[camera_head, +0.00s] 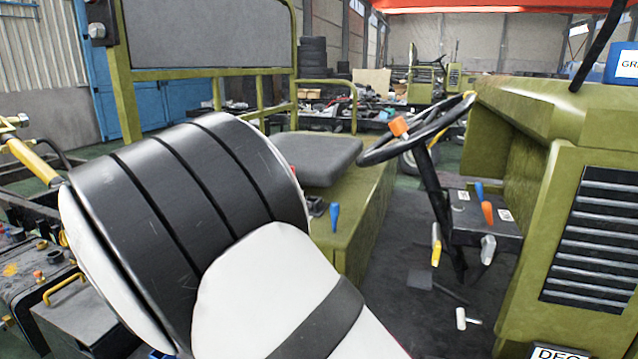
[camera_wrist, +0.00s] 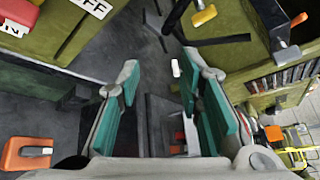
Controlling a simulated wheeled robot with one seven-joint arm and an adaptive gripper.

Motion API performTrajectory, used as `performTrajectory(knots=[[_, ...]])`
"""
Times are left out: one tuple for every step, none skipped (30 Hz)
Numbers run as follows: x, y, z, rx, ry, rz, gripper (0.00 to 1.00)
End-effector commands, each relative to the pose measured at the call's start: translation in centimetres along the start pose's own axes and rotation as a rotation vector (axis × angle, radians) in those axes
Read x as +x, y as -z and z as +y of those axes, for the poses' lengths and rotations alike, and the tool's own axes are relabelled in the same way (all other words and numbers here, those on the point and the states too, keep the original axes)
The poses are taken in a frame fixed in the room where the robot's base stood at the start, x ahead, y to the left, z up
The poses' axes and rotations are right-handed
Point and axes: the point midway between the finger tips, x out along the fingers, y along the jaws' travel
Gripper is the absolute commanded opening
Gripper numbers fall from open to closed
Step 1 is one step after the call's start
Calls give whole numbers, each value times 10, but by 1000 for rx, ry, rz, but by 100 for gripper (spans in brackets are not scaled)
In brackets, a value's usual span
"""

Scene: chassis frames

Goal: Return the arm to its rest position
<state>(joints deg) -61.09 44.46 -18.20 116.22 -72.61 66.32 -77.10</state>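My gripper (camera_wrist: 165,100) shows in the wrist view with two teal-padded fingers spread apart. The gap between them is empty, with dark floor and a dark boxy shape behind it. In the head view my white and black arm fills the lower left and middle foreground, close to the camera. My gripper cannot be made out in the head view.
An olive vehicle cab surrounds the arm, with a steering wheel (camera_head: 420,130), grey seat (camera_head: 318,157), blue lever (camera_head: 334,217), yellow lever (camera_head: 436,245) and louvred panel (camera_head: 592,240). In the wrist view, a yellow handle (camera_wrist: 204,15) and orange-red part (camera_wrist: 27,153) lie outside the fingers.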

Motion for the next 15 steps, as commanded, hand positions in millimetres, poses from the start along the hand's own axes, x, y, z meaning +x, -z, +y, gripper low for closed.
performTrajectory(knots=[[9, 4, -24, 117, 0, 84, 33], [13, 8, -36, 183, 3, 129, 33], [17, 14, -51, 271, 8, 190, 33], [20, 19, -62, 338, 13, 234, 33], [23, 24, -74, 405, 19, 279, 33], [25, 30, -88, 495, 28, 336, 33], [26, 35, -98, 562, 35, 378, 33], [27, 40, -108, 629, 44, 420, 33], [27, 46, -122, 718, 59, 474, 33], [27, 52, -132, 785, 71, 514, 33], [27, 56, -141, 853, 83, 554, 33], [26, 63, -153, 942, 101, 605, 33], [25, 68, -162, 1009, 115, 643, 33], [23, 73, -170, 1077, 129, 680, 33], [20, 80, -181, 1166, 151, 729, 33]])
